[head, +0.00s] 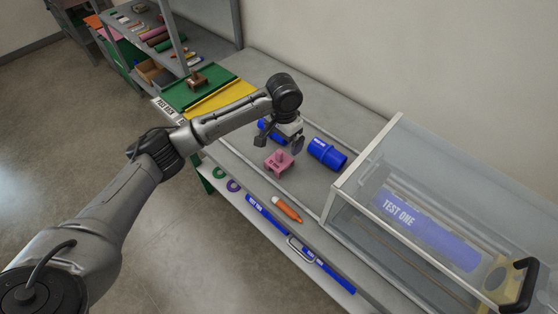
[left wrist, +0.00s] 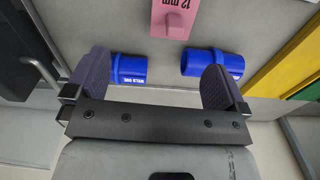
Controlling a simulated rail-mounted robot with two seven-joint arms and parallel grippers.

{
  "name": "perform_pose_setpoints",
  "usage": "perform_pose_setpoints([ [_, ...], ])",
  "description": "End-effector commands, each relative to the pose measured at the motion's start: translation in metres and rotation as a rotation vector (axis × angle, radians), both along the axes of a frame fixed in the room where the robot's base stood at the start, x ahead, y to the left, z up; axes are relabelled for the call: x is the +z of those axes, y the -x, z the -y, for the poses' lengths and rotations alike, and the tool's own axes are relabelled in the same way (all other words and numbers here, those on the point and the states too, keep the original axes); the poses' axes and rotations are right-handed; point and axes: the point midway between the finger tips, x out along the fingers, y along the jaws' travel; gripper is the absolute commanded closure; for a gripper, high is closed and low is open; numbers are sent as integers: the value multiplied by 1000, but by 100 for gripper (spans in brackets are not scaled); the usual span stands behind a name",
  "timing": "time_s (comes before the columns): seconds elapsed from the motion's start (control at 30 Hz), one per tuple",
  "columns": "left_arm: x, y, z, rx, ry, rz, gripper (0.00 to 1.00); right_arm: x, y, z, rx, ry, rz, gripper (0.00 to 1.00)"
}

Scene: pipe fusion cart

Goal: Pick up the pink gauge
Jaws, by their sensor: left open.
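The pink gauge (head: 279,162) sits on the grey cart top, a small block with a raised part and dark lettering. In the left wrist view the gauge (left wrist: 175,20) shows at the top edge, partly cut off, marked "12 mm". My left gripper (head: 279,142) is open and empty, just behind and above the gauge in the head view. Its two dark fingers (left wrist: 156,82) are wide apart in the wrist view, with the gauge beyond their tips. I see no contact with the gauge. My right gripper is in neither view.
A blue pipe piece (head: 327,154) lies right of the gauge; another (head: 265,125) is partly hidden behind my gripper. An orange marker (head: 287,209) lies in front. A clear-walled box (head: 375,160) stands at right, green and yellow panels (head: 215,95) at left.

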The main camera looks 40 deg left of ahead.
Motion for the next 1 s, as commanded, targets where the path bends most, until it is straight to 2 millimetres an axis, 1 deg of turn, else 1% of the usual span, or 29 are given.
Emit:
perform_pose_setpoints([
  [0.03,8,-3,-8,22,-2,-4,0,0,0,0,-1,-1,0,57],
  [0.07,10,-4,-11,31,-1,-7,0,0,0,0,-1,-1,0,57],
  [0.17,12,-6,-17,50,-1,-15,0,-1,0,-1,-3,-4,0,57],
  [0.27,1,-6,-19,57,1,-19,0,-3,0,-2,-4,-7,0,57],
  [0.5,-41,-6,-19,57,1,-18,0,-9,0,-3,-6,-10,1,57],
  [0.6,-54,-6,-19,56,1,-18,0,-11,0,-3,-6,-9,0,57],
  [0.7,-62,-6,-19,55,1,-16,0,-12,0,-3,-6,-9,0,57],
  [0.9,-71,-6,-19,55,1,-16,0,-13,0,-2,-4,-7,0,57],
  [1.0,-82,-7,-20,55,0,-17,0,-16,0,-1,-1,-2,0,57],
])
